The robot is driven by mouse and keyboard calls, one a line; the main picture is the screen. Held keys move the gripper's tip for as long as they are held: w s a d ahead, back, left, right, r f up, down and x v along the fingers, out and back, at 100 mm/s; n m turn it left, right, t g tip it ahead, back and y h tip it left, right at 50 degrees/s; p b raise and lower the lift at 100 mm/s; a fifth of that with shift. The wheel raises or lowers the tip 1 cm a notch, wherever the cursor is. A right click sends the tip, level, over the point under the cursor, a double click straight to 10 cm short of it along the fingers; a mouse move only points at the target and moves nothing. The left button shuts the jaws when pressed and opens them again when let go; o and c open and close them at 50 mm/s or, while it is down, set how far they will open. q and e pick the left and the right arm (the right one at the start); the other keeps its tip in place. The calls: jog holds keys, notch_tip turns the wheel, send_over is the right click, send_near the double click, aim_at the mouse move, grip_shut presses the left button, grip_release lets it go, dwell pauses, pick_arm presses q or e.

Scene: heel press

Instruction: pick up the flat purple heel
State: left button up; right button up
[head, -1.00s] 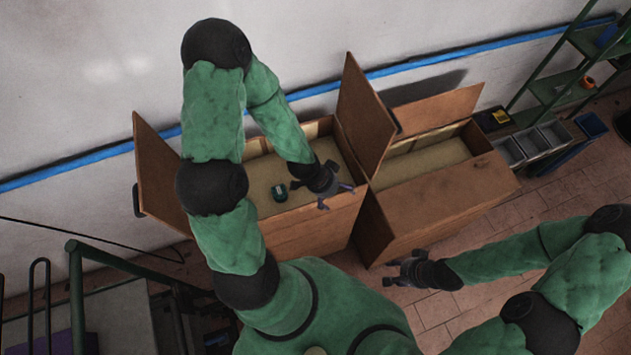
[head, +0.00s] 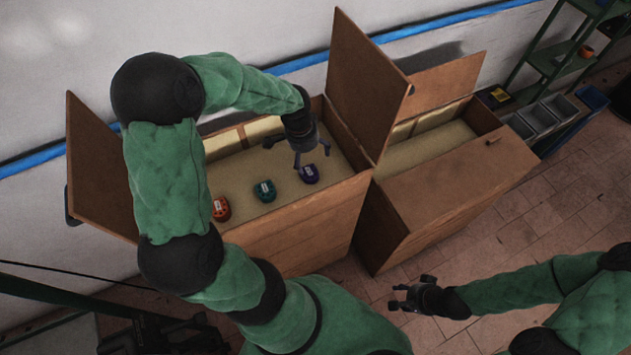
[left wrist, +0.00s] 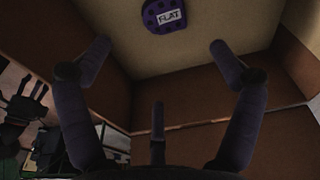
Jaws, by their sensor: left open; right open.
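The purple heel (head: 309,174) lies on the floor of the left open wooden box, toward its right side. In the left wrist view the purple heel (left wrist: 164,15) shows a white label reading FLAT, at the top of the picture beyond the fingers. My left gripper (head: 311,160) is open and empty, pointing down into the box above and close beside the purple heel. In the left wrist view its spread fingers (left wrist: 158,75) do not enclose the heel. My right gripper (head: 402,298) is open and empty, in front of the boxes over the tiled floor.
A teal heel (head: 264,191) and an orange heel (head: 221,209) lie to the left in the same wooden box (head: 300,226). Its raised flaps (head: 366,85) stand at the sides. A second wooden box (head: 455,190) stands to the right, with grey bins (head: 541,117) beyond.

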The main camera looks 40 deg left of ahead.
pick_arm(q)
jog(key=a+b, duration=0.1)
jog(key=b, duration=0.2)
send_over(309, 173)
notch_tip(309, 173, down, 6)
jog(key=shift+s+a+f, duration=0.1)
notch_tip(309, 173, down, 5)
jog(key=shift+f+b, duration=0.1)
jog(key=shift+b, duration=1)
pick_arm(e)
notch_tip(309, 173, down, 6)
pick_arm(q)
jog(key=c, duration=1.3)
pick_arm(e)
jog(key=shift+s+d, duration=0.1)
